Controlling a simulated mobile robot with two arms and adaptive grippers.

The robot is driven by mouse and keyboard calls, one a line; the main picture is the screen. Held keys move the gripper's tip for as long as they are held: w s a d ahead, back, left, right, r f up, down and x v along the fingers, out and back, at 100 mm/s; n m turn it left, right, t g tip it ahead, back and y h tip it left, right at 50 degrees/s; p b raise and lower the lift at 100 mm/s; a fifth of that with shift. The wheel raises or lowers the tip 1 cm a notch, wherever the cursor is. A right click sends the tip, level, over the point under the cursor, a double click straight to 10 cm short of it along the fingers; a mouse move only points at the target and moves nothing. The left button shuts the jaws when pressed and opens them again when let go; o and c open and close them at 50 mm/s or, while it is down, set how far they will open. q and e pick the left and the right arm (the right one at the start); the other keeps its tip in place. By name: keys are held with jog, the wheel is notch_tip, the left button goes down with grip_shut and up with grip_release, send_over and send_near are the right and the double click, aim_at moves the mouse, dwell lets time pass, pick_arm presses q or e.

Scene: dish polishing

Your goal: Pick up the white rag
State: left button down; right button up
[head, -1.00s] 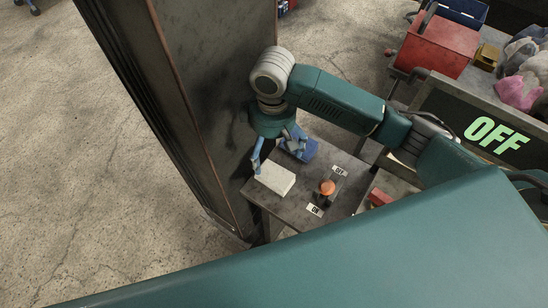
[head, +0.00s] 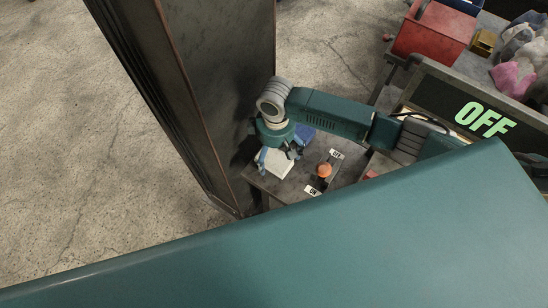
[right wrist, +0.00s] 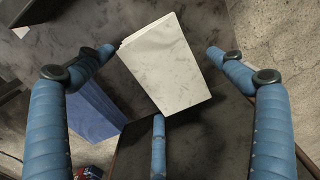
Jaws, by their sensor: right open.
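The white rag (head: 274,166) is a pale folded block on the small dark table (head: 298,189), near its left corner. In the head view my right gripper (head: 276,158) is over it and hides part of it. In the right wrist view the rag (right wrist: 165,62) lies between the spread blue fingers of my right gripper (right wrist: 160,60), tilted a little. The gripper is open, and no finger is clearly touching the rag. My left gripper is not in view.
A blue block (right wrist: 92,108) lies beside the rag. An orange knob (head: 324,170) with ON and OFF labels stands to the right on the table. A tall dark cabinet (head: 205,90) stands close on the left. A red bin (head: 433,32) is at the back right.

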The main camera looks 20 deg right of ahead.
aim_at(275, 153)
jog(key=shift+c, duration=1.2)
jog(key=c, duration=1)
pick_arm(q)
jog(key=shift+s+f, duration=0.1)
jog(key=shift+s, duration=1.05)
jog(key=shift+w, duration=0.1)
pick_arm(e)
jog(key=shift+r, duration=0.4)
jog(key=shift+c, duration=0.2)
pick_arm(q)
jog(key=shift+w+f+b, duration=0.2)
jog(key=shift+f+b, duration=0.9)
jog(key=shift+b, duration=0.05)
pick_arm(e)
notch_tip(275, 153, up, 19)
jog(key=shift+r, duration=0.15)
